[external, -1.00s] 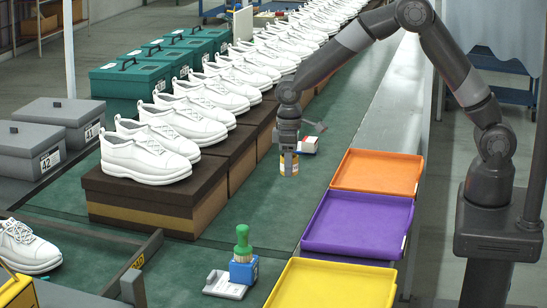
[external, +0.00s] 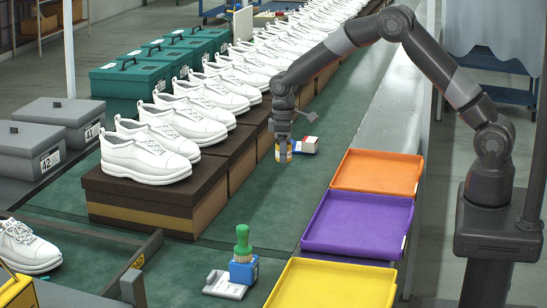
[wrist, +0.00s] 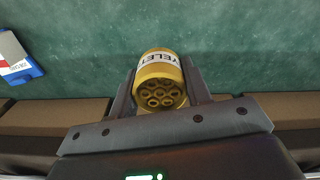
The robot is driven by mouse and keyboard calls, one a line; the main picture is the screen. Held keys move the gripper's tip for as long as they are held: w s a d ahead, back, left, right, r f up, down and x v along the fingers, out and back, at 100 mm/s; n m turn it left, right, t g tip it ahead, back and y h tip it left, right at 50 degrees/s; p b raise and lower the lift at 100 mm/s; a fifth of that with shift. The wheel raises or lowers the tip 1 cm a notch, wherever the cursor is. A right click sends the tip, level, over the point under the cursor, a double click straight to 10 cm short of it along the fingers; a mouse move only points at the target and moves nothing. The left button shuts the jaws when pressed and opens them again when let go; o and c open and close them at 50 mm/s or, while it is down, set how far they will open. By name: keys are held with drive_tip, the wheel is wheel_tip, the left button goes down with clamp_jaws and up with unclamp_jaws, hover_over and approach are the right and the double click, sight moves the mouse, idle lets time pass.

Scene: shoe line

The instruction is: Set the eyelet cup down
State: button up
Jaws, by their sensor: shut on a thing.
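The eyelet cup (wrist: 159,70) is a small yellow cup with a white label reading "YELET" and brass rings inside. In the wrist view it sits between the two fingers of my gripper (wrist: 160,92), which is shut on it. In the external view my gripper (external: 283,142) points down over the green belt, with the cup (external: 283,153) at its tip. The cup is at or just above the belt surface; I cannot tell whether it touches. The gripper hides the cup's upper part.
A blue, white and red box (external: 305,145) lies just right of the cup. Brown shoeboxes (external: 229,160) with white shoes stand to the left. Orange (external: 378,172), purple (external: 357,224) and yellow (external: 332,286) trays are at the right.

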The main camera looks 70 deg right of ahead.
hover_over(269, 187)
wheel_tip(269, 187, down, 4)
drive_tip(key=shift+a+r, duration=0.1)
drive_tip(key=shift+r, duration=0.15)
drive_tip(key=shift+f, duration=1.9)
drive_tip(key=shift+f, duration=0.15)
drive_tip(key=o, duration=1.1)
drive_tip(key=shift+c, duration=0.2)
